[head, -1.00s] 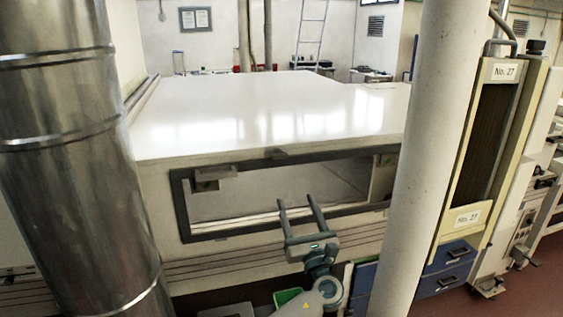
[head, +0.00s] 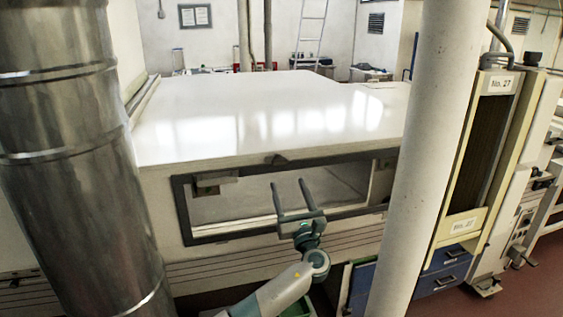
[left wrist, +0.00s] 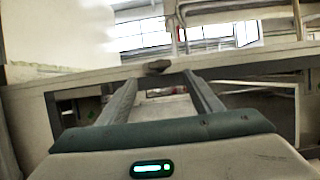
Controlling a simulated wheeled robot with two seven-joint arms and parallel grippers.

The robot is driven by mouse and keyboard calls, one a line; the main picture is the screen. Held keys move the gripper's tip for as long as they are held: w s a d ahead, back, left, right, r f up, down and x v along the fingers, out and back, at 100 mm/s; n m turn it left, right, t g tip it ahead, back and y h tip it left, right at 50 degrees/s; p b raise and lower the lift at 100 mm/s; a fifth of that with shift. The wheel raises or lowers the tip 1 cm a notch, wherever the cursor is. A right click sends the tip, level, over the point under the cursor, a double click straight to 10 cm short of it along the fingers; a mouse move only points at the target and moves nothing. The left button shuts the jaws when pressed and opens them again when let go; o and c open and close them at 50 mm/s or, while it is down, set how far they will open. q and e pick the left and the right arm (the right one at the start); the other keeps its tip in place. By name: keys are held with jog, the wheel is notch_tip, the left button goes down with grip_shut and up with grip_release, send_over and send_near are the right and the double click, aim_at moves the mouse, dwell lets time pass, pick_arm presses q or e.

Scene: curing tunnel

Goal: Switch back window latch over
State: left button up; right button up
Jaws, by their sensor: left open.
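The window latch (head: 281,158) is a small dark piece at the top middle of the grey window frame, at the front edge of the white tunnel's top. It also shows in the left wrist view (left wrist: 157,66), just beyond and between my fingertips. My left gripper (head: 287,182) is open and empty in front of the window, a little below the latch, with its fingers pointing up toward it. In the left wrist view the two fingers (left wrist: 160,78) stand apart with nothing between them. I see no contact with the latch. My right gripper is out of view.
A thick shiny metal duct (head: 80,150) stands at the left, and a pale round column (head: 425,150) at the right. The window frame (head: 182,212) surrounds the opening. Blue drawers (head: 440,282) sit low behind the column. The tunnel's white top (head: 260,110) is clear.

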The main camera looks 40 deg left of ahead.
aim_at(281, 164)
pick_arm(q)
jog(key=p+x, duration=0.3)
jog(key=x, duration=0.6)
jog(key=shift+r, duration=0.1)
jog(key=shift+c, duration=0.3)
jog(key=c, duration=1)
